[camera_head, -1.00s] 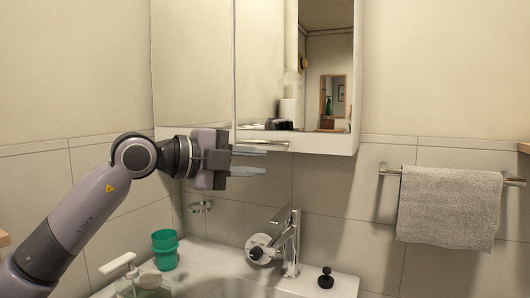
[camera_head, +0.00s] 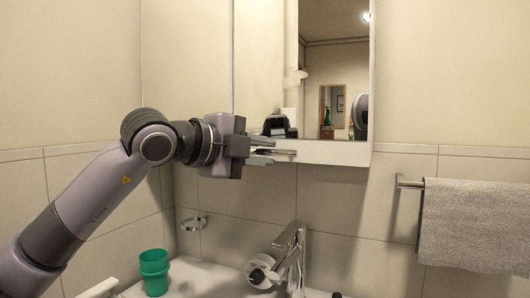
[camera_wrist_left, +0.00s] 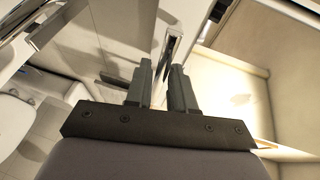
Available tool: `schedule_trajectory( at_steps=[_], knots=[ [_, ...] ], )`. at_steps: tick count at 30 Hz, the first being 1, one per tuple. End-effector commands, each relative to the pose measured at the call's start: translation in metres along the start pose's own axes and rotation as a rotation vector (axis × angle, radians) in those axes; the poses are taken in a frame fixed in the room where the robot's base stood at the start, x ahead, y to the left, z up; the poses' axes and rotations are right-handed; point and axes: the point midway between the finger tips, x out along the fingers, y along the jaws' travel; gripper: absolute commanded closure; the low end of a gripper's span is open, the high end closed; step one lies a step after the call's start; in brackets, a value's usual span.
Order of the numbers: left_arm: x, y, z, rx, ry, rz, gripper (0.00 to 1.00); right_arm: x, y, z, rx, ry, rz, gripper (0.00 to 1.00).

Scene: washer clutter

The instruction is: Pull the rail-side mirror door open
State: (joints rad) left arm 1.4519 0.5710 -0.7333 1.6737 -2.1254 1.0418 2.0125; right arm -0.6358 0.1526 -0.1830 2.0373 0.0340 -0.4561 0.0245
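The mirror cabinet (camera_head: 335,152) hangs on the wall above the basin. A thin metal handle bar (camera_head: 285,152) shows at the door's lower edge. My left gripper (camera_head: 272,152) is at this handle, its two fingers above and below the bar. In the left wrist view the fingers (camera_wrist_left: 161,72) are apart, with a pale bar (camera_wrist_left: 173,45) reaching out beyond them. I see no clear grip on it. My right gripper is not in view.
A towel (camera_head: 470,225) hangs on a rail (camera_head: 410,184) at the right. Below are the tap (camera_head: 290,250), a green cup (camera_head: 154,270) and a wire soap holder (camera_head: 193,223) on the wall. The space in front of the cabinet looks clear.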

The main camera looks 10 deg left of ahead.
Motion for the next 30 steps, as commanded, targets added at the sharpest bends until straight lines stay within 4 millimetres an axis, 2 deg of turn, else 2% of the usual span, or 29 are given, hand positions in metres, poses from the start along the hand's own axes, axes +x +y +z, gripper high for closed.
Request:
schedule_trajectory(
  at_steps=[6, 15, 18, 30],
  knots=[
    [0.0026, 0.0017, -0.0073, 0.000, -0.002, 0.000, 0.77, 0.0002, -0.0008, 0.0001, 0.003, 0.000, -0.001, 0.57],
    [0.0029, 0.0019, -0.0078, -0.001, -0.002, -0.001, 0.77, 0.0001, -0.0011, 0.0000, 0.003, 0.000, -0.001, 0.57],
    [0.0029, 0.0019, -0.0077, 0.000, -0.002, -0.001, 1.00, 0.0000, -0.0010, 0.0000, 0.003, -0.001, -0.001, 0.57],
    [0.0011, 0.0037, -0.0067, -0.002, -0.015, -0.002, 1.00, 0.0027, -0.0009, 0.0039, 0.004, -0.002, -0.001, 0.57]
  ],
)
